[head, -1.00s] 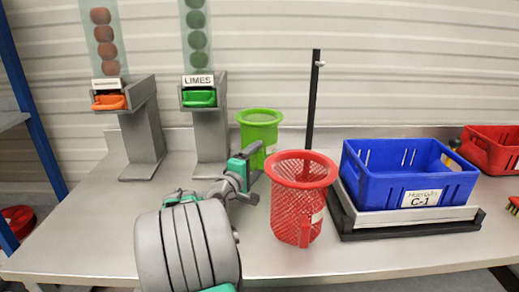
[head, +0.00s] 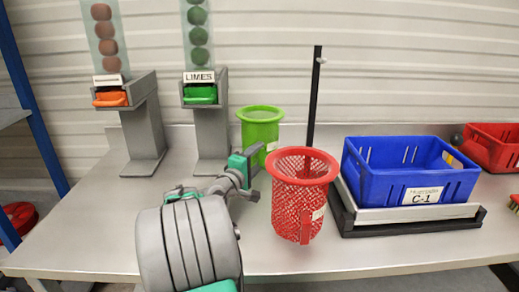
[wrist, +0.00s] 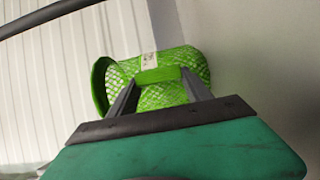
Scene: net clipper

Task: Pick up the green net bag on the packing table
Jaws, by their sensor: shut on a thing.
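The green net bag (head: 261,128) stands upright on the packing table (head: 110,220), behind and left of the red net bag. It has a wide round rim and a pale label. In the wrist view the green net bag (wrist: 160,92) appears on its side, with a solid green tab (wrist: 158,75) facing me. My gripper (wrist: 160,78) is shut on this tab, one finger on each side. In the head view my gripper (head: 256,163) is at the bag's near side, and the bag's lower part is partly hidden. I see no clear gap between bag and table.
The red net bag (head: 303,205) stands close to the right of my gripper. A black post (head: 314,95) rises behind it. A blue crate (head: 376,185) sits on a scale at right. The lime dispenser (head: 211,125) and an orange-fronted dispenser (head: 140,130) stand at left.

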